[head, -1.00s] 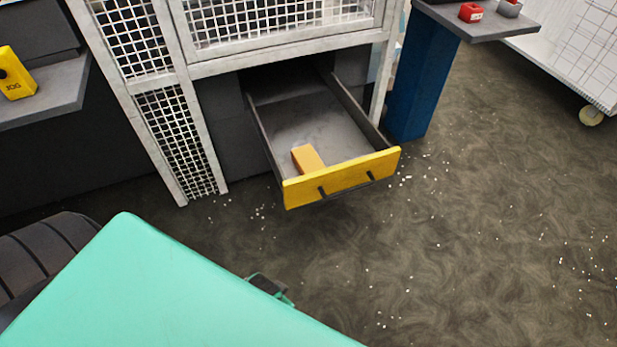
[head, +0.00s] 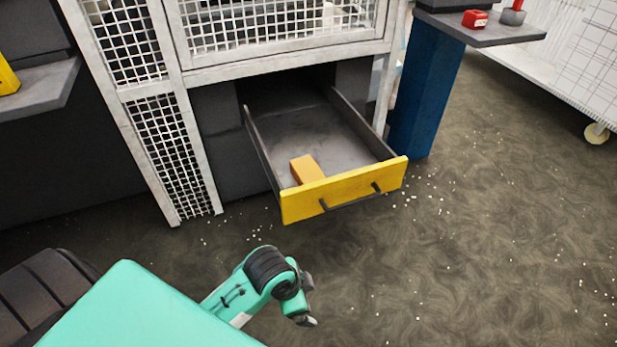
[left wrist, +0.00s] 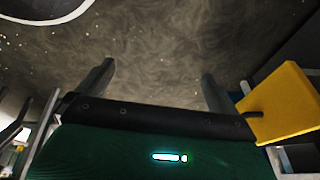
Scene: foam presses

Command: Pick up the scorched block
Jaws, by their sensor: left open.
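An orange-brown block (head: 307,169) lies in the open drawer (head: 338,140), just behind its yellow front (head: 345,190). It is the only block I see in the drawer; its lower part is hidden by the front panel. My left gripper (head: 305,312) is outside the drawer, in front of and below the yellow front in the head view, apart from the block. In the left wrist view its two fingers (left wrist: 157,85) are spread, with nothing but floor between them. A yellow panel with a dark handle, apparently the drawer front (left wrist: 283,102), stands at the right there. My right gripper is not in view.
The drawer sits under a white-framed mesh cage (head: 190,140). A blue post (head: 425,95) with a grey shelf (head: 490,32) stands right of it. A white cart (head: 570,60) is at the far right. The speckled floor (head: 480,230) is clear at right.

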